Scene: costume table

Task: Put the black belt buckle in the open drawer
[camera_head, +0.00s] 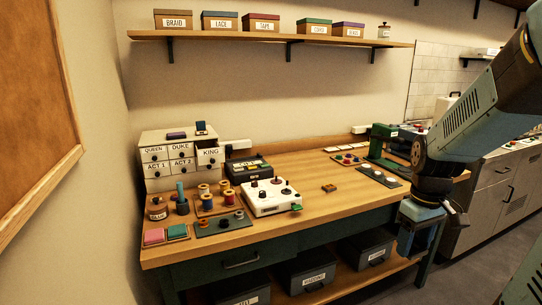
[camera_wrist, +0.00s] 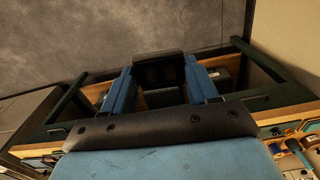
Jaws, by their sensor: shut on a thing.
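My gripper (camera_head: 405,246) hangs low in front of the bench's right end in the head view. In the wrist view its two blue fingers (camera_wrist: 158,80) are shut on a dark, flat piece, the black belt buckle (camera_wrist: 158,62), held across the fingertips. The buckle cannot be made out in the head view. The open drawer (camera_head: 209,157), labelled KING, sticks out from the small white cabinet (camera_head: 152,139) at the back left of the bench. My gripper is far to its right. The inside of the drawer is hardly visible.
The wooden bench (camera_head: 330,207) carries spools (camera_head: 203,191), a white control box (camera_head: 271,199), a dark machine (camera_head: 249,168) and a green machine (camera_head: 383,140). A brass piece (camera_head: 329,187) lies mid-bench. Labelled bins (camera_head: 307,274) stand below. A shelf (camera_head: 270,38) with boxes hangs above.

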